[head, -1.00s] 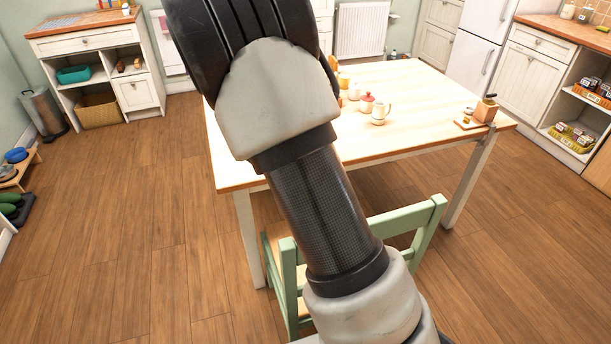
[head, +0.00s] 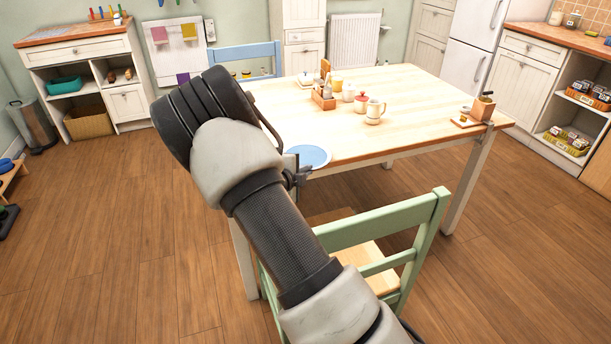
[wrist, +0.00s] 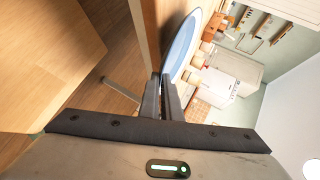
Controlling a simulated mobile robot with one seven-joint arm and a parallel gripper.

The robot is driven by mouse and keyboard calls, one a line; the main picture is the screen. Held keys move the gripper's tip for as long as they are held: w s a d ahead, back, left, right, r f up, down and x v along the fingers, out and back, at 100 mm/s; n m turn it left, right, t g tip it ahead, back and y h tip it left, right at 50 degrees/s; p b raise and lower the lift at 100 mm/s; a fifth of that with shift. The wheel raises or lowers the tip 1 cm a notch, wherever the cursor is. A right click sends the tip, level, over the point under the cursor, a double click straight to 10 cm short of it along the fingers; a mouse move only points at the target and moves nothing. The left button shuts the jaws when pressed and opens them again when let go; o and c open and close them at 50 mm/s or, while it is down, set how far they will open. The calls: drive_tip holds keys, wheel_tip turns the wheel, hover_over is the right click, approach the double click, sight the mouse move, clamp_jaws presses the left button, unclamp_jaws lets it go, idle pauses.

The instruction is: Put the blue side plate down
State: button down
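The blue side plate (head: 309,157) shows in the head view at the near edge of the wooden table (head: 420,100), partly behind my arm. In the wrist view the plate (wrist: 181,48) is seen at a steep slant, its rim between my fingertips. My gripper (wrist: 161,80) is shut on that rim, with a narrow gap between the fingers. In the head view my gripper (head: 299,174) is mostly hidden behind my arm. The plate looks about level and overlaps the tabletop in the picture; I cannot tell whether it touches the table.
A wooden caddy (head: 324,97), a red-lidded jar (head: 361,103) and a cream jug (head: 374,111) stand farther back on the table. A coffee grinder (head: 482,107) is at the right corner. A green chair (head: 385,225) stands at the near side. The tabletop's front middle is clear.

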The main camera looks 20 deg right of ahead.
drive_tip(key=shift+f, duration=0.35)
drive_tip(key=shift+f, duration=0.1)
drive_tip(key=shift+f, duration=0.15)
drive_tip(key=c, duration=2)
unclamp_jaws()
